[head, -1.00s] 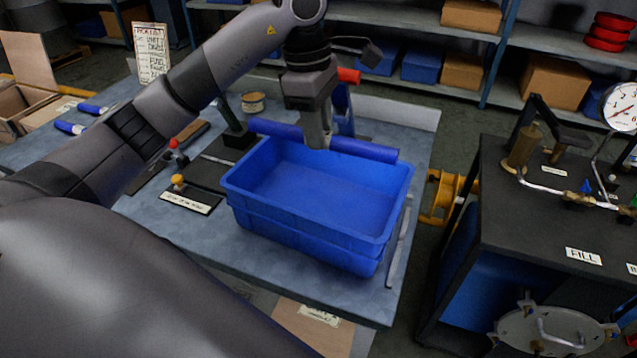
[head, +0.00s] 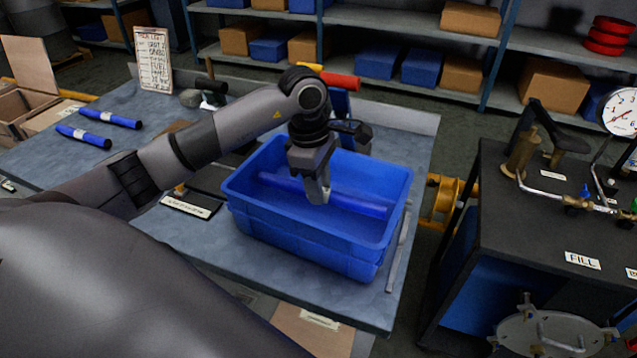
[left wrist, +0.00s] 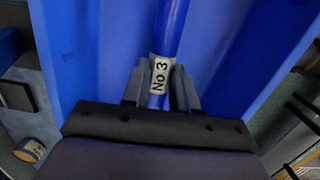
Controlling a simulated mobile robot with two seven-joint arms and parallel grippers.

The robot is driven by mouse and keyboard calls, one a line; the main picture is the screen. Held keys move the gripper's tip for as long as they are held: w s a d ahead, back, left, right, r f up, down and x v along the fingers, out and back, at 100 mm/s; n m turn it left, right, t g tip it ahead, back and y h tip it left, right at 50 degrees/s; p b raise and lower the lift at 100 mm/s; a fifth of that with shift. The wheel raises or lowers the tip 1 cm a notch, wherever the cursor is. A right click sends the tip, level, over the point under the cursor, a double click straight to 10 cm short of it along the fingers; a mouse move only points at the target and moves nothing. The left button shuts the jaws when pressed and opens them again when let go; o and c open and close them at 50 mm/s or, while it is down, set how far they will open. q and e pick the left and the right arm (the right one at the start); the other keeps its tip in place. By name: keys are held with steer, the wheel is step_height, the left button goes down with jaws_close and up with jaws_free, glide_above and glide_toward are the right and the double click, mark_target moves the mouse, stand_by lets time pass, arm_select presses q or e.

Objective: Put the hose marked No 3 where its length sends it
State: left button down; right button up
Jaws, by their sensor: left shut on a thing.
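The long blue hose marked No 3 (head: 355,203) lies lengthwise within the outline of the blue crate (head: 305,228), seemingly below its rim. I cannot tell whether it touches the crate floor. My left gripper (head: 318,196) is shut on the hose near its middle, pointing down into the crate. In the left wrist view the hose (left wrist: 174,25) runs between the fingers (left wrist: 160,88), and its white No 3 label (left wrist: 159,76) shows right at them. My right gripper is out of view.
Two shorter blue hoses (head: 112,118) (head: 84,135) with white bands lie at the table's left. A written board (head: 153,58) stands behind them. A labelled plate (head: 190,206) lies left of the crate. A black bench with a gauge (head: 622,110) stands at right, apart from the table.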

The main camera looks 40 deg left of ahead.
arm_select(q)
steer(key=shift+f, duration=0.1)
steer(key=shift+f+b, duration=0.55)
steer(key=shift+b, duration=0.05)
steer(key=c, duration=0.9)
jaws_free()
steer(key=shift+r, duration=0.1)
steer(key=shift+r+p, duration=0.5)
steer(key=shift+p, duration=0.1)
steer(key=r, duration=0.4)
steer(key=a+r, duration=0.1)
steer(key=r, duration=0.7)
steer(key=shift+s+a+b, duration=0.2)
steer(key=shift+s+b, duration=0.15)
steer(key=shift+b, duration=0.05)
steer(key=shift+s, duration=0.1)
